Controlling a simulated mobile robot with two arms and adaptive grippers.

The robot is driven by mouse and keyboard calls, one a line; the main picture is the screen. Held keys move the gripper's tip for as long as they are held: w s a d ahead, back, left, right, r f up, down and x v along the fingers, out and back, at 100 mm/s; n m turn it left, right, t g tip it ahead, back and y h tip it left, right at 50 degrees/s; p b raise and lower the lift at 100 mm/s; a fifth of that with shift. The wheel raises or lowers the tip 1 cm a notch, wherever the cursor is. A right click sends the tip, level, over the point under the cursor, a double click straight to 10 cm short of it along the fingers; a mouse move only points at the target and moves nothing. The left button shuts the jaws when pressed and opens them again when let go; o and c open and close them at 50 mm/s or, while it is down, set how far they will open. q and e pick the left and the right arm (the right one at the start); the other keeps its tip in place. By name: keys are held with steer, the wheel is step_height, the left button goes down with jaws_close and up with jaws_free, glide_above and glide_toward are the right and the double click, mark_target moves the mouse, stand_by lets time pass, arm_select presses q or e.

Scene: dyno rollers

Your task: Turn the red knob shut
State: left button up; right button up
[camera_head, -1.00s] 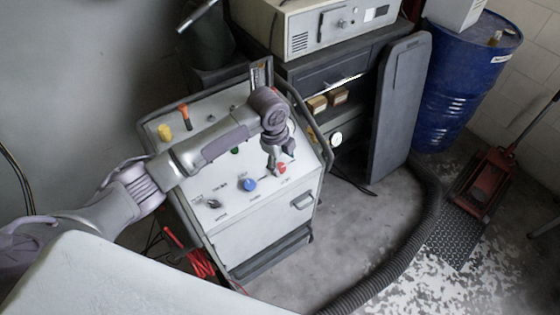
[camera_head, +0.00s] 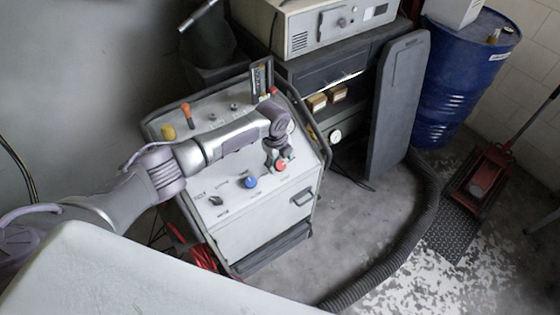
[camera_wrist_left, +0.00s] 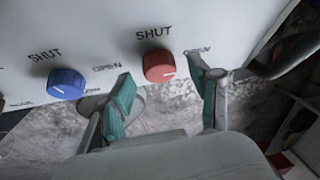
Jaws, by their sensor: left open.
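The red knob (camera_head: 281,165) is on the sloped panel of the white cart (camera_head: 262,222), near the panel's lower right. In the left wrist view the red knob (camera_wrist_left: 159,66) has a pale mark on its face and the word SHUT above it; OPEN is printed to its right. My left gripper (camera_head: 275,161) is at the red knob. In the wrist view its open fingers (camera_wrist_left: 162,88) lie on either side of the knob, apart from it, with the tips near the panel's lower edge. My right gripper is not in view.
A blue knob (camera_wrist_left: 66,84) sits left of the red knob; it also shows in the head view (camera_head: 250,182). A black switch (camera_head: 215,200) is further left. A dark rail (camera_head: 315,125) runs along the cart's right side. A grey hose (camera_head: 405,240) lies on the floor.

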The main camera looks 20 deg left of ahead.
arm_select(q)
steer(key=shift+f, duration=0.65)
steer(key=c, duration=1.1)
steer(key=shift+c, duration=0.2)
